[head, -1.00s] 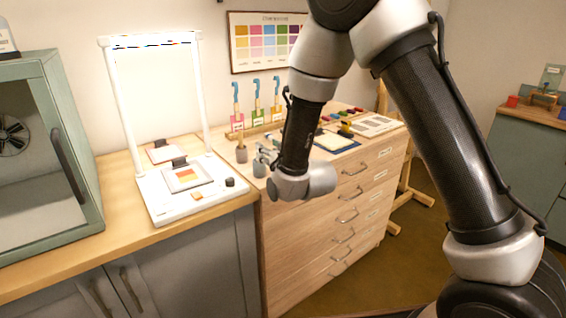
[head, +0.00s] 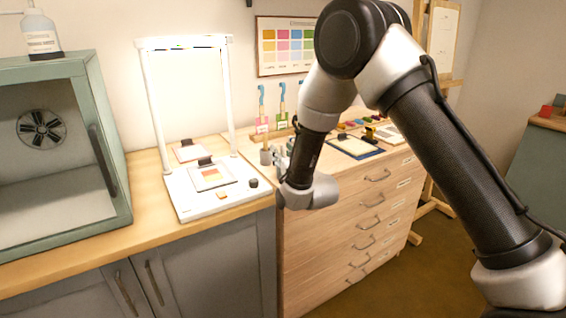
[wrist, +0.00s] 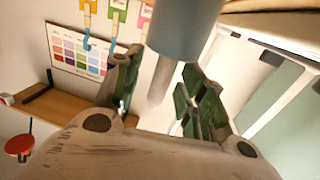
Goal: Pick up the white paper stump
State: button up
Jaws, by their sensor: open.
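The white paper stump (head: 267,138) stands upright in a small grey pot (head: 266,157) on the wooden drawer cabinet. In the wrist view, which is upside down, the pale stump (wrist: 159,85) sticks out of the grey pot (wrist: 186,30) with its blunt tip toward my palm. My gripper (head: 280,153) is just right of the pot in the head view. In the wrist view my gripper (wrist: 156,72) is open, with the stump showing between its two green-padded fingers. I cannot tell whether either finger touches it.
A white lightbox stand (head: 190,204) with small swatches is left of the pot. Labelled brushes with blue handles (head: 282,98) stand behind. A framed colour chart (head: 285,45) hangs on the wall. A blue-edged pad (head: 354,147) lies to the right. A green cabinet (head: 116,150) is far left.

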jog(key=shift+c, duration=0.2)
jog(key=c, duration=0.8)
jog(key=shift+o, duration=0.2)
notch_tip(320, 180, up, 10)
